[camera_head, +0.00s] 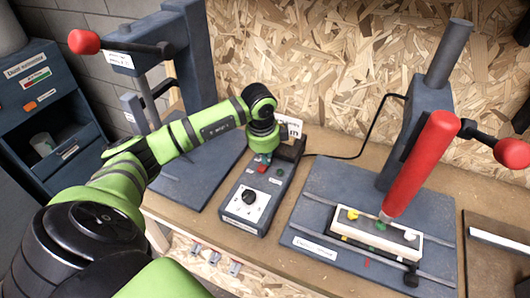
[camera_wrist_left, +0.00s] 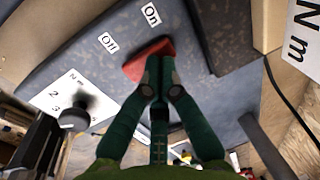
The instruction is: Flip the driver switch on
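The grey control box (camera_head: 235,210) stands on the bench, with a cable at its back. Its red switch (camera_head: 263,167) shows just in front of my left gripper (camera_head: 267,156) in the head view. In the left wrist view the red switch (camera_wrist_left: 146,58) lies on the box face beside the "Off" label (camera_wrist_left: 108,42) and the "On" label (camera_wrist_left: 151,14). My left gripper (camera_wrist_left: 160,82) has its green fingers together at the near right end of the switch. They look very close to it; contact cannot be told. My right gripper is not in view.
A black dial (camera_head: 248,197) sits on the box's white plate. A press with a red cylinder (camera_head: 421,165) stands to the right, over a tray (camera_head: 340,233). A second press (camera_head: 190,60) stands to the left. A wood-chip wall closes the back.

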